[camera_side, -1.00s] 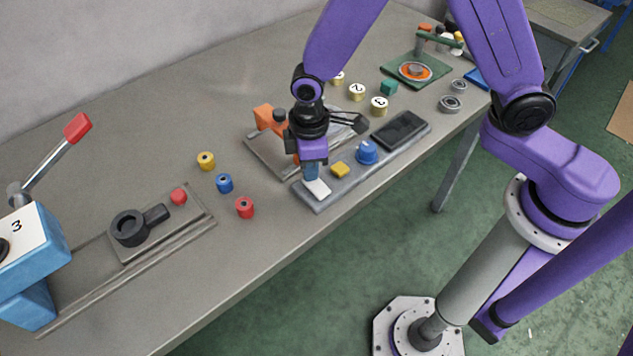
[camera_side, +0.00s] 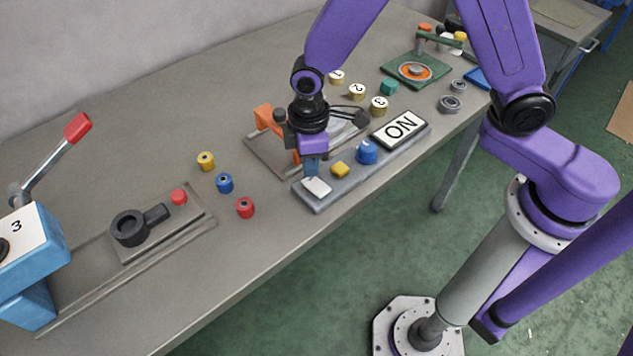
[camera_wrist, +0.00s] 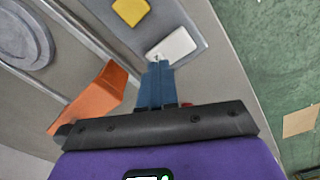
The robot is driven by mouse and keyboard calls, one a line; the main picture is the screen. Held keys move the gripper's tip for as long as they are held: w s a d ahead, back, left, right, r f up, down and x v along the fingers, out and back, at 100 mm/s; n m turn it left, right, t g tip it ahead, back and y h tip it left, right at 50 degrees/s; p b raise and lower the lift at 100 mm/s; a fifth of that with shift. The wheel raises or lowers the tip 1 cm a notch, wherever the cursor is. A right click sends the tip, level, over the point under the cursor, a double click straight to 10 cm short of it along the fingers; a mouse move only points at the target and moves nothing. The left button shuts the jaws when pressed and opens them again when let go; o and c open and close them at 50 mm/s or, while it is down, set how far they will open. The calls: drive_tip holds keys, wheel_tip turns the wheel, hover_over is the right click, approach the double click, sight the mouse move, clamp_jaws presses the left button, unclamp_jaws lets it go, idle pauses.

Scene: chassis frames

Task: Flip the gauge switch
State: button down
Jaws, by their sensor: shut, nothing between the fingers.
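The gauge panel (camera_side: 353,182) is a long grey strip near the table's front edge. At its near left end is a white rocker switch (camera_side: 317,187), which also shows in the wrist view (camera_wrist: 172,46). My gripper (camera_side: 311,173) has blue fingers, shut and empty, pointing down just behind the switch. In the wrist view the fingertips (camera_wrist: 158,66) are at the switch's edge; I cannot tell whether they touch it.
A yellow button (camera_side: 340,170) and a blue knob (camera_side: 367,152) sit on the panel. An orange part (camera_side: 266,116) stands on a plate behind my gripper. Red (camera_side: 245,208), blue and yellow cylinders lie to the left.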

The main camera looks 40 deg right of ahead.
sight(312, 180)
drive_tip(key=shift+r, duration=2.55)
drive_tip(key=s+d+r, duration=0.4)
drive_tip(key=s+d, duration=0.4)
drive_tip(key=s, duration=0.2)
drive_tip(key=s+d+r, duration=0.4)
drive_tip(key=s+d, duration=0.5)
drive_tip(key=s, duration=0.1)
drive_tip(key=shift+s+r+n, duration=0.3)
drive_tip(key=shift+r, duration=0.05)
